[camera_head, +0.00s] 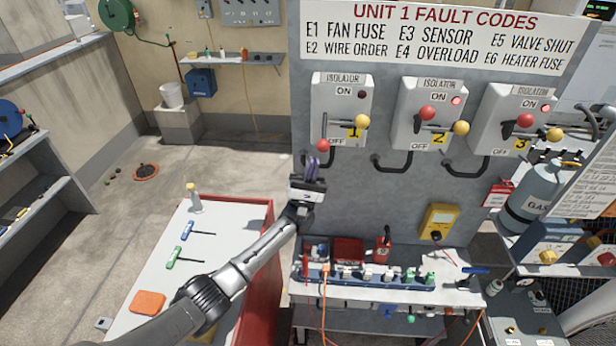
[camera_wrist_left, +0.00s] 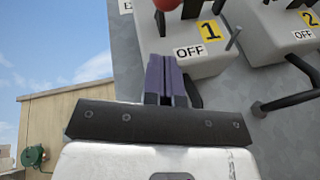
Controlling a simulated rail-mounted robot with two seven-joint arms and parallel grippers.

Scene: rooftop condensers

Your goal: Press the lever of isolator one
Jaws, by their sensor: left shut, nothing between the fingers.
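Isolator one (camera_head: 341,105) is the leftmost grey box on the grey panel, marked 1. Its lever's red knob (camera_head: 322,145) hangs low by the OFF label, and its lamp (camera_head: 362,95) is dark. A yellow knob (camera_head: 362,121) sticks out at its right. My left gripper (camera_head: 312,160) is shut and empty, its purple fingers pointing up just below the red knob. In the left wrist view the shut fingers (camera_wrist_left: 166,60) stand in front of the box, with the red knob (camera_wrist_left: 167,4) cut off above the tips. Whether they touch it cannot be told. My right gripper is not in view.
Isolator two (camera_head: 430,115) and isolator three (camera_head: 515,120) have raised red knobs and lit lamps. Black conduits (camera_head: 394,165) bend below the boxes. A cluttered shelf (camera_head: 400,290) and a red-sided table (camera_head: 150,265) stand below. A gas cylinder (camera_head: 535,190) is at right.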

